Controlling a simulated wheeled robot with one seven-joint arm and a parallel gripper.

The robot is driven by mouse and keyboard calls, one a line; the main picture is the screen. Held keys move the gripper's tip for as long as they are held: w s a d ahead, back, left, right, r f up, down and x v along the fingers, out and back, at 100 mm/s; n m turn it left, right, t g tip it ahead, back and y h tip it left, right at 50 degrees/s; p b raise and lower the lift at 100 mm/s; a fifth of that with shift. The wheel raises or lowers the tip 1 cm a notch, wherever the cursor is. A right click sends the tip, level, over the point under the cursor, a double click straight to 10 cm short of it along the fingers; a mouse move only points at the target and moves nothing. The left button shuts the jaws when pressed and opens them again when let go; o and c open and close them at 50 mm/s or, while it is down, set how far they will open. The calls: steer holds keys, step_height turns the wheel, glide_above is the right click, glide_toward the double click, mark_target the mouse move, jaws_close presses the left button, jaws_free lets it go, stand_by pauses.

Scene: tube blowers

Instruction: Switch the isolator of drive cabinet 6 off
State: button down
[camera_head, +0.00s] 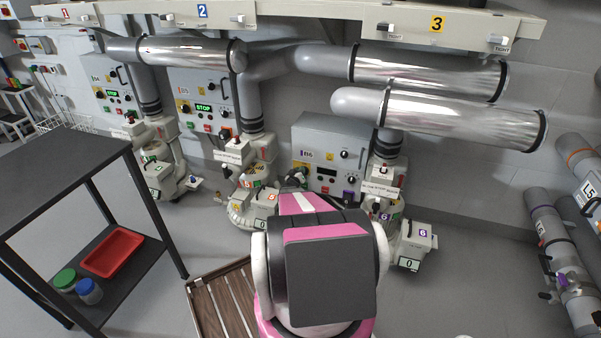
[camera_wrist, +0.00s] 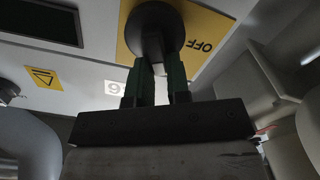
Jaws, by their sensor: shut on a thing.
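Drive cabinet 6 (camera_head: 325,131) is a grey wall box with a purple 6 label, behind my arm in the head view. In the wrist view its isolator is a dark round knob (camera_wrist: 154,27) on a yellow plate (camera_wrist: 199,30). The word OFF shows upside down to the right of the knob. My gripper (camera_wrist: 157,72) has its dark green-faced fingers closed on the knob's grip from below. The fingers hide much of the grip, so I cannot tell which setting it points to. In the head view my arm mostly hides the gripper.
Neighbouring cabinets (camera_head: 197,98) with lit STOP displays stand to the left. Pale blower units (camera_head: 254,202) and silver pipes (camera_head: 450,112) crowd around cabinet 6. A dark shelf cart (camera_head: 65,165) and a slatted wooden platform (camera_head: 212,300) are at left. Floor is open at lower right.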

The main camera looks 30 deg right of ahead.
steer(key=shift+n, duration=0.3)
steer(key=c, duration=1.1)
jaws_free()
steer(key=r, duration=0.2)
steer(key=a+r, duration=0.1)
steer(key=r, duration=0.2)
steer(key=shift+a, duration=0.1)
steer(key=a+r, duration=0.2)
steer(key=a, duration=0.1)
steer(key=a+r, duration=0.2)
steer(key=a, duration=0.2)
steer(key=a+r, duration=0.2)
steer(key=a, duration=0.1)
steer(key=shift+a, duration=0.25)
